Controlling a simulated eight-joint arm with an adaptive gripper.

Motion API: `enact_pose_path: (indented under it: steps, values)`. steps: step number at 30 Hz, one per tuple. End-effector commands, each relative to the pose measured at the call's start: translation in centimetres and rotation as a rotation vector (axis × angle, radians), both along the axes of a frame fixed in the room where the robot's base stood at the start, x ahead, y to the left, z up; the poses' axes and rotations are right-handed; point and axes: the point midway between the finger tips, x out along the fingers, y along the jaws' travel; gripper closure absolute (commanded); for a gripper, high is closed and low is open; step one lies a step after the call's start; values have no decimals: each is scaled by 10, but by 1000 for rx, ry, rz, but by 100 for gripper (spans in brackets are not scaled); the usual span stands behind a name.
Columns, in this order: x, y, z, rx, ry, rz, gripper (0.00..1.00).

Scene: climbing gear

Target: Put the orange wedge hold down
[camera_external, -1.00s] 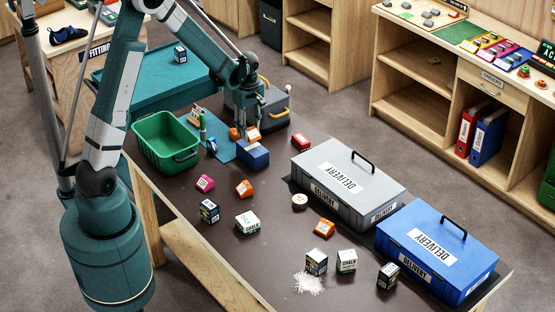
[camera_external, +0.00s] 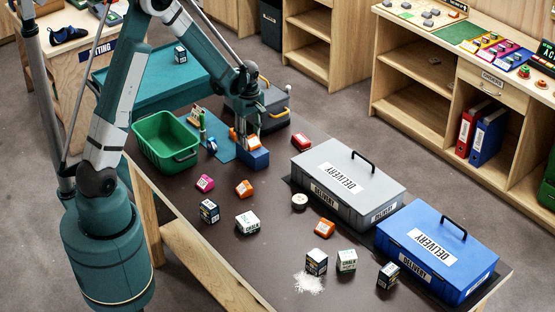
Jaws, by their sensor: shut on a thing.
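My gripper (camera_external: 247,138) is at the far end of the dark table, shut on the orange wedge hold (camera_external: 253,141). The hold shows as a small orange patch at the fingertips, directly above a blue block (camera_external: 255,158). My fingers hide part of the hold, and I cannot tell whether it touches the block. Other orange holds lie on the table: one (camera_external: 244,188) near the middle and one (camera_external: 324,228) in front of the grey delivery box.
A green bin (camera_external: 165,142) stands left of my gripper. A grey delivery box (camera_external: 348,180) and a blue delivery box (camera_external: 437,250) stand along the right edge.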

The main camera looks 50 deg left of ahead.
Motion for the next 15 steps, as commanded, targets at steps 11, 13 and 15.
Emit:
enact_pose_path:
  steps: [11, 13, 15]
  values:
    - [0, 0, -2, 0, 0, 0, 53]
    - [0, 0, -2, 0, 0, 0, 53]
    - [0, 0, -1, 0, 0, 0, 53]
